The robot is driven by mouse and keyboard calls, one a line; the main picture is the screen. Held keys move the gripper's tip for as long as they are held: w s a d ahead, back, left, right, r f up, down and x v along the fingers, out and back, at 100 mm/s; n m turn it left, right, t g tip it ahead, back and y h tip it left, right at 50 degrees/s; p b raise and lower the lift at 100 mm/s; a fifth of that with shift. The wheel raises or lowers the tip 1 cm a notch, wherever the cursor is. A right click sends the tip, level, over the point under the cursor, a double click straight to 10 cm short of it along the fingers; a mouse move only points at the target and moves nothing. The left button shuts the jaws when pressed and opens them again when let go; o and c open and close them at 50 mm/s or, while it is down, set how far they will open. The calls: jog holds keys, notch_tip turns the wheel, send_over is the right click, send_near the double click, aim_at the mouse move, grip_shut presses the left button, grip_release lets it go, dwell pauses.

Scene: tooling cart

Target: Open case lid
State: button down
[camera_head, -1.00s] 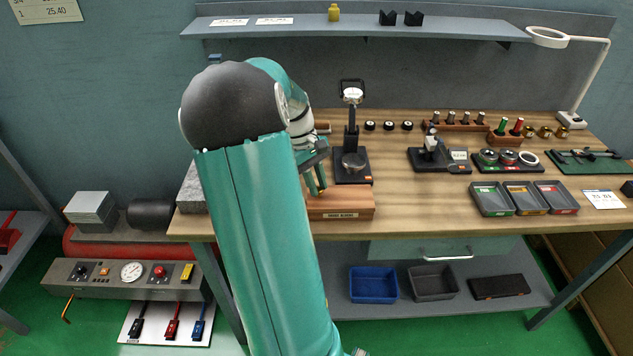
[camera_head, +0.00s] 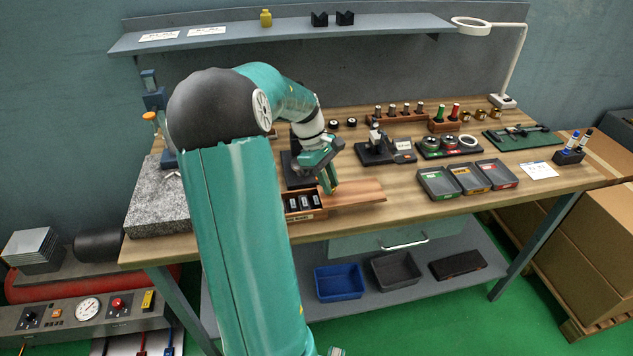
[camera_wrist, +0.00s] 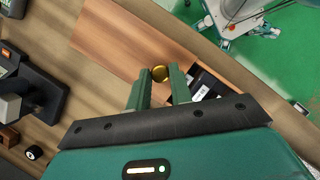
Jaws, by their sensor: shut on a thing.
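The wooden case (camera_head: 306,216) sits at the front edge of the bench, with a label on its front. Its wooden lid (camera_head: 358,194) lies shifted to the right, so the left part of the case is uncovered and shows dark slots with pale blocks (camera_head: 304,202). My gripper (camera_head: 328,187) is above the lid's left part. In the wrist view the lid (camera_wrist: 130,40) extends away from my gripper (camera_wrist: 155,88), which is shut on the small brass knob (camera_wrist: 160,73). Blocks in the open part (camera_wrist: 204,85) show beside the right finger.
A granite block (camera_head: 155,205) stands at the left of the bench. A dark stand (camera_head: 296,172) is just behind the case. Three trays (camera_head: 468,178) lie to the right, with clear bench between them and the lid.

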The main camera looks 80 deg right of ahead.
jog(key=c, duration=1.3)
grip_release()
jog(key=shift+o, duration=0.2)
jog(key=v, duration=1.3)
jog(key=shift+w+r, duration=0.2)
jog(key=shift+r, duration=0.2)
jog(key=shift+d, duration=0.1)
